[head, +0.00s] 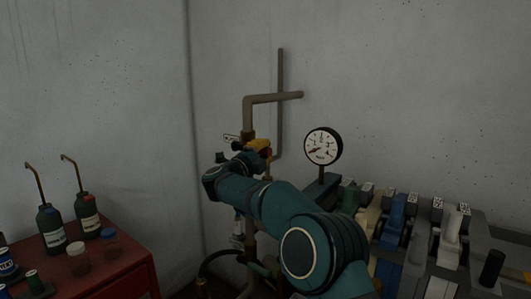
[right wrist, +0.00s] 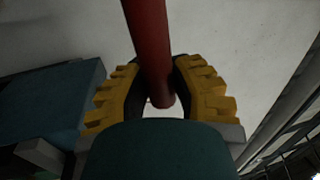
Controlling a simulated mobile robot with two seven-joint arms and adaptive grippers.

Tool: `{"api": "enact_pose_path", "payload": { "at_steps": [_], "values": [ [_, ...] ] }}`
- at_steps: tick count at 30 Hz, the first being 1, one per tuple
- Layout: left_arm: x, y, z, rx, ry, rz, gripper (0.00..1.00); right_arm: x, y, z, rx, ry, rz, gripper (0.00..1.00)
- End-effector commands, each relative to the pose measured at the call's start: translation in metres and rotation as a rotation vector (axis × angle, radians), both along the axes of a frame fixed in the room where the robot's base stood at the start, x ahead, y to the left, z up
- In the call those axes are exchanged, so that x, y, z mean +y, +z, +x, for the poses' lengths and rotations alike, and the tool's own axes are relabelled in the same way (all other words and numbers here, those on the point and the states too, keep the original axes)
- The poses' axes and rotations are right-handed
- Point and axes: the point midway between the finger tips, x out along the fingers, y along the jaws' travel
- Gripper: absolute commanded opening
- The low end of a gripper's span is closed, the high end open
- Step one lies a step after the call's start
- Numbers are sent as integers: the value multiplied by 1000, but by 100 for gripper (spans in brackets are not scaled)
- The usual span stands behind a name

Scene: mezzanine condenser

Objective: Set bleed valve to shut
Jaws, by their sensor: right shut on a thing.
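A red bar (right wrist: 148,45), which looks like the bleed valve's handle, runs down between the yellow-padded fingers of my right gripper in the right wrist view (right wrist: 158,82). The fingers are shut on it near its rounded end. In the head view my right gripper (head: 259,146) is at the brown pipe (head: 249,112) on the wall. My wrist and fingers hide most of the valve there, so its body and exact angle cannot be told. My left gripper is not in view.
A round pressure gauge (head: 323,146) stands just right of my right arm. A row of coloured levers (head: 398,215) is at the lower right. A red cabinet (head: 125,270) with bottles (head: 52,230) and cans stands at the left. Bare grey wall lies behind.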

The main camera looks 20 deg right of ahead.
Motion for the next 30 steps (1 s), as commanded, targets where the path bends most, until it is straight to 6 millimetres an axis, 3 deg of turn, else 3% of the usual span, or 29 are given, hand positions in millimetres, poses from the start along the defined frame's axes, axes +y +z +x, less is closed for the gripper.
{"api": "enact_pose_path", "payload": {
  "at_steps": [20, 21, 23, 30],
  "values": [
    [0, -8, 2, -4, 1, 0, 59, 1, -8, 3, -43, 1, 37, 0],
    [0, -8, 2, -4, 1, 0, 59, 1, -8, 3, -43, 1, 37, 36],
    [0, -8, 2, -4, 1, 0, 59, 1, -8, 3, -43, 1, 37, 57],
    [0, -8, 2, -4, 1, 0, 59, 1, -7, 3, -44, 1, 36, 57]
  ]
}}
